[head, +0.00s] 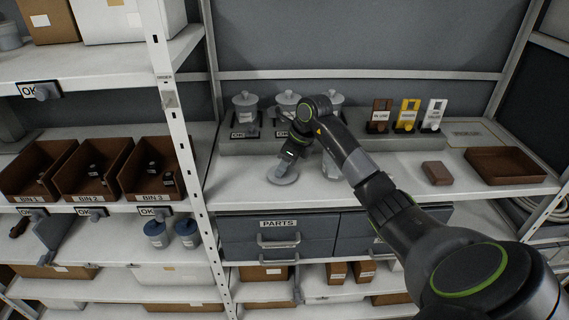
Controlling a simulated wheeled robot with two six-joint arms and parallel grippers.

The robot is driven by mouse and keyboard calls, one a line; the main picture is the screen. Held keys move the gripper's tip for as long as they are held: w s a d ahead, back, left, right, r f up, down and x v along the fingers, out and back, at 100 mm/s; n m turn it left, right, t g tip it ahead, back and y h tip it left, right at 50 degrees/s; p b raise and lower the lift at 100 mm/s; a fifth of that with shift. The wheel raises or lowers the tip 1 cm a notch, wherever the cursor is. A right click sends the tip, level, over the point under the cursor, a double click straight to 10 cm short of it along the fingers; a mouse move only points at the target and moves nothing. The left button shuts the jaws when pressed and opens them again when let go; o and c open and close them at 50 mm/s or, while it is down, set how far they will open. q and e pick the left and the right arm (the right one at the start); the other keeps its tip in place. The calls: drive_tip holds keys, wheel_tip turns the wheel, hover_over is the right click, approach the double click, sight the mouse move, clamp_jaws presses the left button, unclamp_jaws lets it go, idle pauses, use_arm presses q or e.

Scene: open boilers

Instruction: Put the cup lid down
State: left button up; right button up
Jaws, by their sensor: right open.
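The cup lid (283,179), a round grey disc with a raised middle, lies on the white shelf top, in front of the back ledge. My right gripper (287,162) is just above it and points down; it is open, though its fingers are small and dark here. Whether the fingers touch the lid's knob I cannot tell. My left gripper is not in view.
Lidded grey cups stand on the back ledge, one at its left (245,107). Coloured tags (407,115) stand further right. A brown block (437,173) and a brown tray (505,166) lie at the right. A grey parts drawer (277,238) is below. The shelf left of the lid is clear.

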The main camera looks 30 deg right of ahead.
drive_tip(key=shift+r, duration=0.1)
drive_tip(key=shift+r, duration=0.15)
drive_tip(key=b+v, duration=0.2)
drive_tip(key=v, duration=1)
drive_tip(key=shift+b, duration=0.4)
drive_tip(key=shift+w, duration=0.1)
